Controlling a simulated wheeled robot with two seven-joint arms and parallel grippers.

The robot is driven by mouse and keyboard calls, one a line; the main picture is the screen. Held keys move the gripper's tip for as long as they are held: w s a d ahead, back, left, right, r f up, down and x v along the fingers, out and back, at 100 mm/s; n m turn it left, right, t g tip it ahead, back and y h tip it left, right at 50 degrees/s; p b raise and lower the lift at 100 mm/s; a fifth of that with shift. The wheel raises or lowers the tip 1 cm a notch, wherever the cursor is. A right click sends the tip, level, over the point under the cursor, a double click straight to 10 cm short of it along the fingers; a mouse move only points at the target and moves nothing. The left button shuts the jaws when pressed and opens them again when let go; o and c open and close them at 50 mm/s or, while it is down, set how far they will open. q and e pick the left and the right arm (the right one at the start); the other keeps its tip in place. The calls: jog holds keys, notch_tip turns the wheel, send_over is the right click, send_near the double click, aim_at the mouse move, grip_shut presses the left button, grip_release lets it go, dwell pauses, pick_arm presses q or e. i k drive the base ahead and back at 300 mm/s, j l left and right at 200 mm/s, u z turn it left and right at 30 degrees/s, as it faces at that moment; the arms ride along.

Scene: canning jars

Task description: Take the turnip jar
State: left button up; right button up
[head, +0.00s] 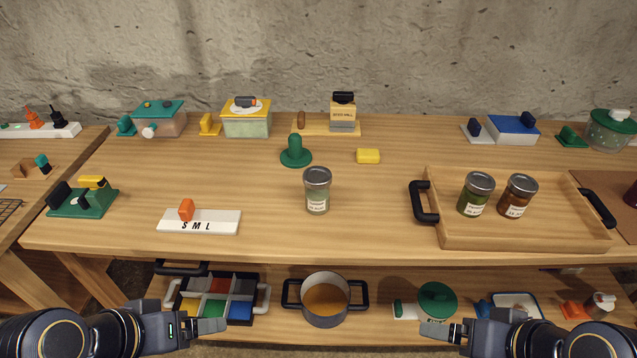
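A glass jar (317,192) with a grey metal lid, pale contents and a white label stands upright alone on the middle of the table. Its label is too small to read surely. Two more lidded jars stand in the wooden tray (545,234) at the right: one with green contents (474,199) and one with orange-brown contents (516,200). My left gripper (212,326) is low at the left, in front of the lower shelf. My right gripper (438,330) is low at the right. Both are far from the jars, seen side-on, so their opening is unclear.
A green knobbed stamp (295,152) and yellow block (368,156) lie behind the single jar. A white S M L board (198,221) lies to its left. The tray has raised black handles (424,203). Below, a pot (325,299) stands on the shelf.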

aim_at(317, 202)
jog(key=i+j, duration=0.15)
jog(key=j, duration=0.25)
jog(key=i+j+u, duration=0.1)
jog(key=j, duration=0.3)
jog(key=i+j, duration=0.2)
jog(key=j, duration=0.25)
jog(key=i+j+u, duration=0.1)
jog(key=j, duration=0.3)
